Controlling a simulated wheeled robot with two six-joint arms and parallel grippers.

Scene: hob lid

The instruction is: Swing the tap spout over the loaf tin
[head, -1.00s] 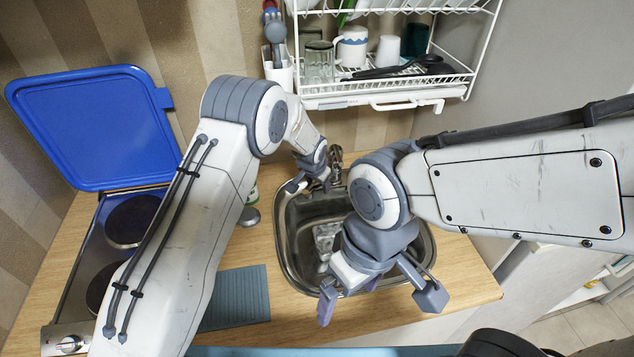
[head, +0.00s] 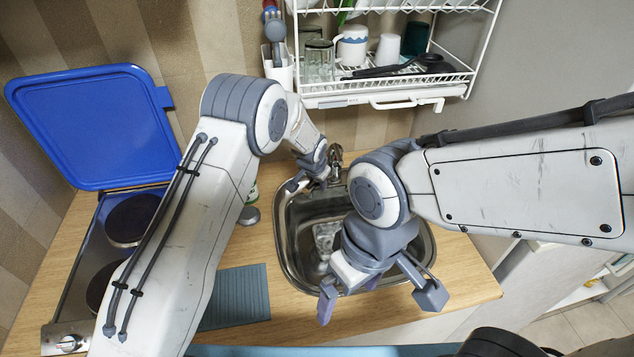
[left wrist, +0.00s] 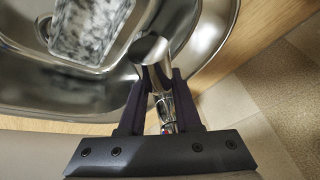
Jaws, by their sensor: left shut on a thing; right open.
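The metal tap (head: 336,158) stands at the back edge of the sink. My left gripper (head: 309,180) is at the tap, and in the left wrist view its fingers (left wrist: 160,92) are shut on the shiny tap spout (left wrist: 152,55). The spout's end shows beside the loaf tin, not over it, in that view. The loaf tin (head: 325,238) is a greyish, mottled block in the sink, partly hidden by my right arm; it also shows in the left wrist view (left wrist: 88,30). My right gripper (head: 378,298) is open and empty above the front of the sink.
The steel sink (head: 284,245) is set in a wooden worktop (head: 240,247). A hob with a raised blue lid (head: 95,125) is at the left. A ridged blue-grey mat (head: 240,295) lies left of the sink. A white dish rack (head: 400,92) hangs above the back.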

